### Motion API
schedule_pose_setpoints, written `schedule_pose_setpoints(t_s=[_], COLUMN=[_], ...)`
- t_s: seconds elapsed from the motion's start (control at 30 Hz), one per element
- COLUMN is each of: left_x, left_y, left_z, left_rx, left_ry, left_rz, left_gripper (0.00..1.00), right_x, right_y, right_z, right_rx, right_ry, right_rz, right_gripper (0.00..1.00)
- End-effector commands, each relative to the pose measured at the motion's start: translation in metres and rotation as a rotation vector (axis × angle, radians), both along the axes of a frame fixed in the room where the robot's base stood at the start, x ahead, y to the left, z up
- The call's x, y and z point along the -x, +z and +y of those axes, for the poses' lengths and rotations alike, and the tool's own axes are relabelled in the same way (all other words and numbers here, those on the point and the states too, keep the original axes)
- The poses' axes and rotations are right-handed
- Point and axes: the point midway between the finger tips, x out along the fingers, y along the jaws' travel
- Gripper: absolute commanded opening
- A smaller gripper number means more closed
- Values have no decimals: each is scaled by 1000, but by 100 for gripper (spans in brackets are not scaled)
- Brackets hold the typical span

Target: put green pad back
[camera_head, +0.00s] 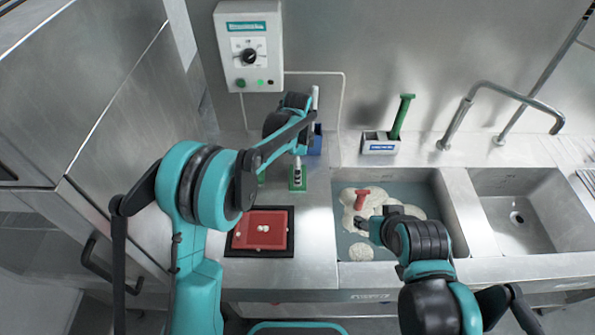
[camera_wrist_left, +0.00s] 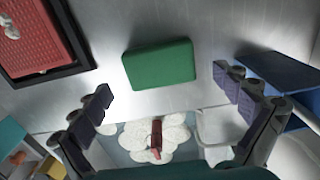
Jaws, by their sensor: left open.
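The green pad (camera_wrist_left: 160,65) lies flat on the steel counter in the left wrist view. In the head view, green (camera_head: 298,184) shows just below my left gripper (camera_head: 298,166), which hides part of it. My left gripper (camera_wrist_left: 168,102) is open and empty; the pad lies ahead of its spread fingers, apart from them. A red pad (camera_head: 258,238) lies in a black tray (camera_head: 231,243) on the counter, also visible in the left wrist view (camera_wrist_left: 30,35). My right gripper (camera_head: 368,226) is over the left sink; its finger opening is unclear.
The left sink (camera_head: 450,225) holds water, foam and a red-handled tool (camera_head: 361,198). A blue item (camera_head: 316,141) stands behind my left gripper. A green-handled brush (camera_head: 402,115) stands in a holder (camera_head: 380,147) behind the sink. The right sink (camera_head: 530,220) is empty.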

Motion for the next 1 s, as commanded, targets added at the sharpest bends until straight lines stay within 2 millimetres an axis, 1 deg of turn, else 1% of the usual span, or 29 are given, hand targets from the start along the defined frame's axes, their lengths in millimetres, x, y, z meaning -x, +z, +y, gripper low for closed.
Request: schedule_pose_setpoints(t_s=[0.03,0.1,0.2,0.3,0.4,0.5,0.7,0.77,0.87,0.97,1.0], left_x=[0,0,0,0,0,0,2,6,18,40,50], left_y=[16,32,53,69,81,86,90,97,115,138,146], left_z=[0,0,0,0,0,0,2,7,23,46,55], left_rx=[0,0,0,0,0,0,1,5,18,42,55], left_ry=[0,0,0,0,0,0,12,41,139,288,354], left_rz=[0,0,0,0,0,0,-5,-15,-51,-105,-129], left_gripper=[100,100,100,100,100,100,100,100,100,100,100], right_x=[0,0,0,0,0,0,0,0,0,0,0], right_y=[7,11,17,21,23,24,24,24,24,24,24], right_z=[0,0,0,0,0,0,0,0,0,0,0], right_rx=[0,0,0,0,0,0,0,0,0,0,0], right_ry=[0,0,0,0,0,0,0,0,0,0,0], right_rz=[0,0,0,0,0,0,0,0,0,0,0], right_gripper=[53,53,53,53,53,53,53,53,53,53,53])
